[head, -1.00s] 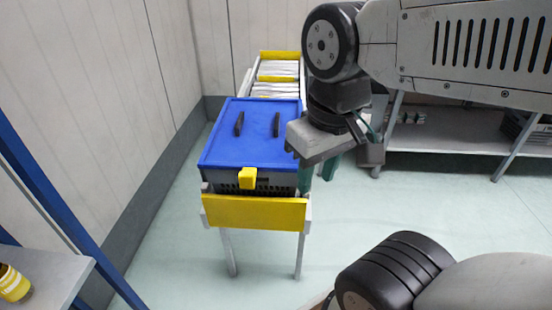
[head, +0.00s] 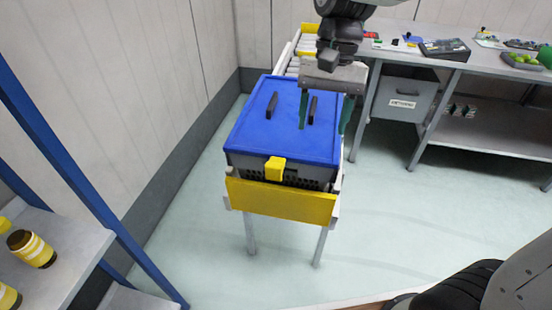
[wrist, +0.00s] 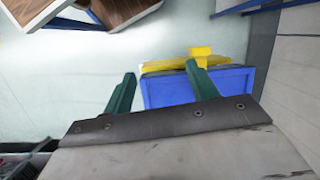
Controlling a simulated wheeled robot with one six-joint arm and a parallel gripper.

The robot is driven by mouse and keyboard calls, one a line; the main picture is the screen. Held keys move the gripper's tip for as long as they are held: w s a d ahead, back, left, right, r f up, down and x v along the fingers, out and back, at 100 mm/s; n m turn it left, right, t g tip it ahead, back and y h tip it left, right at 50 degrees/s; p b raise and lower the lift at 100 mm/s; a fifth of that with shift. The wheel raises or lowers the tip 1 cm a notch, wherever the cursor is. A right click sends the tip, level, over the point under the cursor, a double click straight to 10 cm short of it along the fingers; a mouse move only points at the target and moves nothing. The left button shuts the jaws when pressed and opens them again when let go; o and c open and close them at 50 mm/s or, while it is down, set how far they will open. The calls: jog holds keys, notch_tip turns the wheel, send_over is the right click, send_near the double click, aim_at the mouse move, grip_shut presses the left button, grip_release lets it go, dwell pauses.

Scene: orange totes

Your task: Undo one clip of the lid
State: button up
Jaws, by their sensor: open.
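A grey crate (head: 240,163) with a blue lid (head: 262,134) stands at the near end of a roller conveyor in the head view. The lid has two dark handles on top. A yellow clip (head: 275,168) sits on its near side, and it also shows in the wrist view (wrist: 201,52) beyond the lid (wrist: 170,92). My gripper (head: 325,118) is open and empty, with two green fingers above the right part of the lid. In the wrist view my gripper (wrist: 160,85) has its fingers wide apart, one overlapping the lid. Any clip on the far side is hidden.
A yellow end plate (head: 280,203) closes the conveyor's near end. A workbench (head: 490,70) with trays and small items stands at the right. A shelf (head: 60,262) with yellow-labelled jars is at the left. The floor in front and right is clear.

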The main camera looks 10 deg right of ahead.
jog(key=m+g, duration=0.1)
jog(key=g, duration=0.1)
send_near(274, 163)
jog(key=s, duration=0.1)
jog(key=shift+w+f, duration=0.1)
jog(key=shift+f, duration=0.6)
jog(key=x, duration=0.7)
jog(key=shift+a+f, duration=0.15)
jog(key=shift+f, duration=0.2)
jog(key=c, duration=1)
